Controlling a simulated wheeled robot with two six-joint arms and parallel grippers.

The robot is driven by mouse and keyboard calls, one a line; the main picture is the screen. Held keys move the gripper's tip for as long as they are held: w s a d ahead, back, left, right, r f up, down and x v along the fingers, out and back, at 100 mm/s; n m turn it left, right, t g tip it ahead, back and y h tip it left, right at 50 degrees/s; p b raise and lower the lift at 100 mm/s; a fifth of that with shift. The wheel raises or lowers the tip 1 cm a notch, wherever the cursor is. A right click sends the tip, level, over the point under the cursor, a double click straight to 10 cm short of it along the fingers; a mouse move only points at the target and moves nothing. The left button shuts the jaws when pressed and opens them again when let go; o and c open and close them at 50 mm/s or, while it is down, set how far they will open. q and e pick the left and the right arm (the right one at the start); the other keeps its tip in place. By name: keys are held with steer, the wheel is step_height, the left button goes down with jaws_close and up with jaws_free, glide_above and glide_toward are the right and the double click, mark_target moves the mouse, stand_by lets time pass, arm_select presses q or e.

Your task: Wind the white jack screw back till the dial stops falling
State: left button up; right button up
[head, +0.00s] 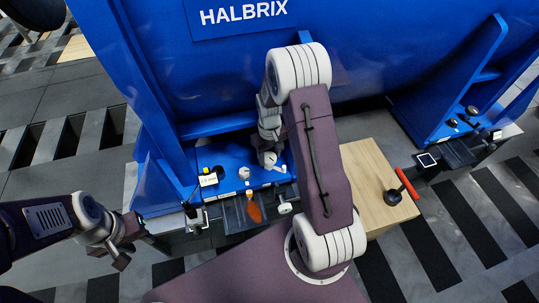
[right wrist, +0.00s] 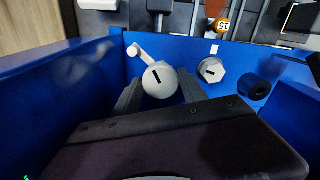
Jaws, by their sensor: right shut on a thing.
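The white jack screw (right wrist: 160,80) has a round head with a dark slot and a small crank arm (right wrist: 136,52) beside it. It sits on the blue foot of the big motor. My right gripper (right wrist: 158,92) is shut on this head, one grey finger on each side. In the head view my right gripper (head: 268,160) is low at the motor's foot, and its arm partly hides the screw. A small white dial box (head: 208,179) stands left of it; its reading is too small to tell. My left gripper (head: 125,246) is open and empty, left of the foot.
A white hex bolt (right wrist: 212,70) and a black knob (right wrist: 257,88) are right of the screw. The blue motor (head: 190,60) fills the back.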

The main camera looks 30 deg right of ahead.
mark_target(270, 158)
steer(key=shift+r+n+p, duration=0.25)
steer(key=shift+n+p, duration=0.85)
steer(key=shift+p, duration=0.2)
steer(key=n+p, duration=0.2)
steer(key=shift+d+f+n, duration=0.1)
steer(key=shift+n, duration=0.2)
steer(key=shift+f+n+p, duration=0.1)
steer(key=shift+n+p, duration=0.5)
steer(key=shift+n, duration=0.1)
steer(key=shift+w, duration=0.1)
steer(key=o, duration=1.4)
step_height(270, 158, up, 9)
steer(key=p, duration=0.4)
